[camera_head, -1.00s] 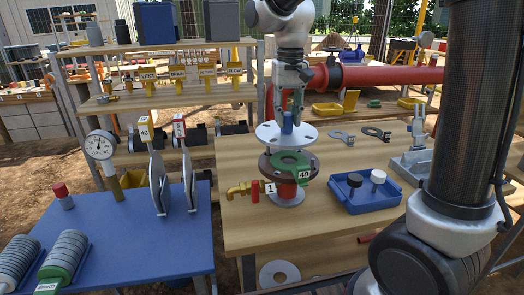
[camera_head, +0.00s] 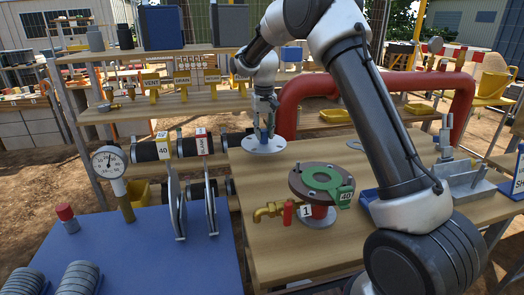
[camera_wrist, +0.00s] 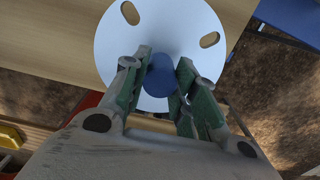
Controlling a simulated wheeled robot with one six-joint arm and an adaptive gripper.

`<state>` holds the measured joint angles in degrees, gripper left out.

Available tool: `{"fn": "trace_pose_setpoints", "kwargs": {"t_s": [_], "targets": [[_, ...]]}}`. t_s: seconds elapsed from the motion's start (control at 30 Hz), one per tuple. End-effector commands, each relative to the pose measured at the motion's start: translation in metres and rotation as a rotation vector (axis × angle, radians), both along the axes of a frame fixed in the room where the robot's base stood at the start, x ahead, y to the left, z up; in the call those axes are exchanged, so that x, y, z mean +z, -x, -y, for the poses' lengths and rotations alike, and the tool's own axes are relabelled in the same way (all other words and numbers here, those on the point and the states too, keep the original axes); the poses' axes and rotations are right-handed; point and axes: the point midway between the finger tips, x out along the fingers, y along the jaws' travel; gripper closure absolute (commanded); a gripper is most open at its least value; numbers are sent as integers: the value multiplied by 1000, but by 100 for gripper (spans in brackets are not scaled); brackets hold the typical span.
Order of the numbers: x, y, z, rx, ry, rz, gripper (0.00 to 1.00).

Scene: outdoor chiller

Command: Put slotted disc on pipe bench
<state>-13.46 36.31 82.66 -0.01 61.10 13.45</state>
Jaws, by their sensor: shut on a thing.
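The slotted disc (camera_head: 257,146) is a pale round plate with a blue knob in its middle; two of its oval slots show in the wrist view (camera_wrist: 209,41). My gripper (camera_head: 265,125) is shut on the blue knob (camera_wrist: 160,75), and the disc hangs flat below the fingers. The pipe bench (camera_head: 265,235) is a wooden table carrying a flanged pipe stub and a red pipe. The disc is at the bench's far left corner. I cannot tell whether it touches the top.
The flange with a green ring (camera_head: 322,180) and a yellow tap (camera_head: 268,213) stand mid-bench. A large red pipe (camera_head: 375,83) runs behind. A blue table (camera_head: 130,255) with gauge and upright plates is at left. The bench's front left is clear.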

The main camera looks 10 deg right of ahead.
Motion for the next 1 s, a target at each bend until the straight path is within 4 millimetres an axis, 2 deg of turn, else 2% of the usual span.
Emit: {"fn": "trace_pose_setpoints", "kwargs": {"t_s": [0.23, 0.5, 0.87, 0.9, 1.0], "targets": [[-21, 0, 0, 0, 0, 2, 100], [-60, 0, 0, 0, 0, 2, 100], [-64, 0, 0, 0, 0, 3, 100], [-65, 0, 0, 0, 0, 2, 70], [-65, 0, 0, 0, 0, 2, 52]]}}
